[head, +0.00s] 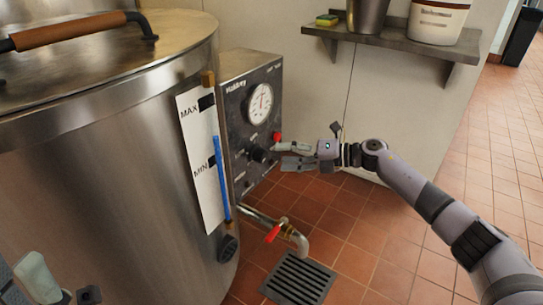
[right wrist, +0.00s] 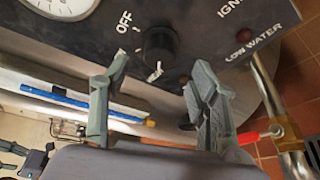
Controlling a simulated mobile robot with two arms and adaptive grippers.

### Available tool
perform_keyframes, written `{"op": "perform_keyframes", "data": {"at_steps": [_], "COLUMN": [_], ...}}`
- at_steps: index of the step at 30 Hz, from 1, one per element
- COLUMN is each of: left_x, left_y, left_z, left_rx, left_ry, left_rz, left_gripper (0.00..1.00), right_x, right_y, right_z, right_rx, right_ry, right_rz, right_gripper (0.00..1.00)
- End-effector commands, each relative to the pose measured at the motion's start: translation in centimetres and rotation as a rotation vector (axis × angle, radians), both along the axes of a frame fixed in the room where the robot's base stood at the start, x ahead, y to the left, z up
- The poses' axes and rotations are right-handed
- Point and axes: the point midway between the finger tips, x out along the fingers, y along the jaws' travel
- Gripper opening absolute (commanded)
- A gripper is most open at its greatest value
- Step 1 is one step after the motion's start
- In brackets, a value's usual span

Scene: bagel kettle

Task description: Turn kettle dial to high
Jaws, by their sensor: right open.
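The kettle dial, a black round knob (head: 260,154), sits on the dark control panel (head: 235,105) on the kettle's side. In the right wrist view the knob (right wrist: 160,45) shows beyond the fingers, with a white OFF label beside it. Its setting is not clear, and a label below it is partly unreadable. My right gripper (head: 281,156) is open in front of the panel, close to the knob. In the right wrist view its two fingers (right wrist: 160,66) are spread with nothing between them. Part of my left gripper (head: 62,288) shows at the lower left; its jaws are unclear.
The large steel kettle (head: 110,165) fills the left. A drain pipe with a red valve handle (head: 275,233) juts out below.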

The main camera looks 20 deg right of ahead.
Motion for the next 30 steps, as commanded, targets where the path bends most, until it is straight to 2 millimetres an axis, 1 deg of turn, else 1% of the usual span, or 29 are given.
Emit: {"op": "perform_keyframes", "data": {"at_steps": [1,3,6,9,15,30], "left_x": [0.0,0.0,0.0,0.0,0.0,0.0], "left_y": [0.0,0.0,0.0,0.0,0.0,0.0], "left_z": [0.0,0.0,0.0,-0.1,-0.1,-0.1], "left_rx": [0.0,0.0,0.002,0.001,0.001,0.001], "left_ry": [0.001,0.001,0.002,0.002,0.002,0.002], "left_rz": [0.0,0.0,0.0,-0.001,-0.001,-0.001], "left_gripper": [0.4,0.4,0.4,0.4,0.4,0.4], "right_x": [-0.6,-1.4,-2.2,-2.8,-3.3,-3.2], "right_y": [-1.1,-2.2,-3.5,-4.4,-5.0,-5.0], "right_z": [0.1,0.4,0.7,0.9,1.2,1.2], "right_rx": [-0.003,-0.002,-0.002,-0.002,-0.001,-0.001], "right_ry": [0.001,0.001,0.001,0.0,0.0,-0.001], "right_rz": [-0.003,-0.002,-0.002,0.0,0.001,0.0], "right_gripper": [0.55,0.55,0.55,0.55,0.55,0.55]}}
